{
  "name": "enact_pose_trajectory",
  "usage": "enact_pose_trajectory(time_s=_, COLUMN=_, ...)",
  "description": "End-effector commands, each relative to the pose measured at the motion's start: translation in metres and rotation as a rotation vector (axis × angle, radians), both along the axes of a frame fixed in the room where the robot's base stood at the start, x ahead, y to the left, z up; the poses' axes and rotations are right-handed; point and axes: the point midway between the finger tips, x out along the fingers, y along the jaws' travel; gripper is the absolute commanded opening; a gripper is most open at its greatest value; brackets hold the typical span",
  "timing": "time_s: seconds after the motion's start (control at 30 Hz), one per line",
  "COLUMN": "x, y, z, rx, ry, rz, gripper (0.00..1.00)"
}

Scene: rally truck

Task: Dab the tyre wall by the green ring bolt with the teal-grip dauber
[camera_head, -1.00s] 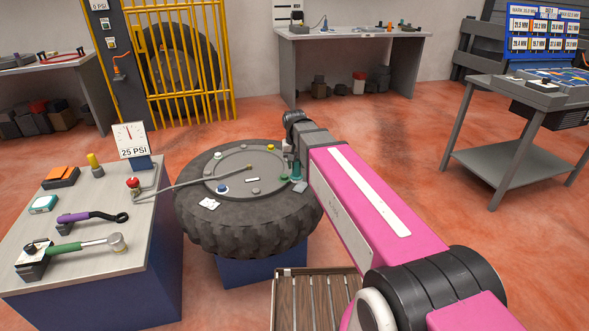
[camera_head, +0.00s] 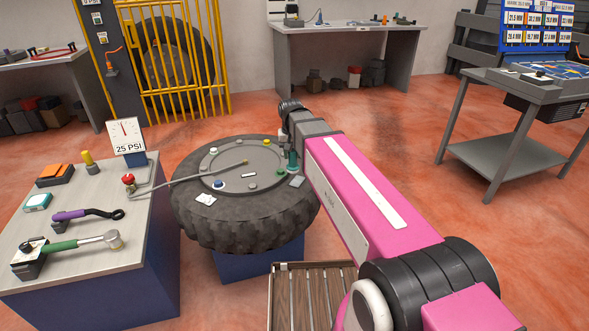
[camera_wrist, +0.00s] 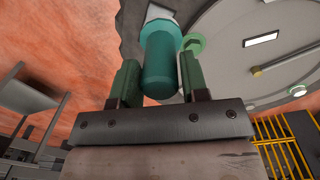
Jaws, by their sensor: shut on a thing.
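My gripper (camera_wrist: 160,80) is shut on the teal-grip dauber (camera_wrist: 158,62), its green fingers on either side of the grip. The dauber's pale end (camera_wrist: 160,14) points away from the wrist, over the dark tyre. Whether it touches the rubber is not clear. The green ring bolt (camera_wrist: 194,44) is close beside the dauber, on the wheel's grey disc. In the head view the dauber (camera_head: 292,160) is at the right side of the tyre (camera_head: 245,228), beside the green ring bolt (camera_head: 281,173). My arm partly hides the fingers there.
Yellow (camera_head: 266,143) and blue (camera_head: 219,183) bolts stand on the disc, with a hose (camera_head: 190,178) across it. A flat grey piece (camera_head: 297,181) lies near the dauber. A bench (camera_head: 120,240) at left holds tools and a 25 PSI gauge (camera_head: 127,137). A slatted crate (camera_head: 312,300) is in front.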

Motion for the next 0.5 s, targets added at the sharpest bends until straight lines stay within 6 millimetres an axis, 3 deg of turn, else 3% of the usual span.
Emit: enact_pose_trajectory(time_s=0.5, x=0.0022, y=-0.0013, z=-0.0063, rx=0.001, ry=0.001, rz=0.0, gripper=0.14)
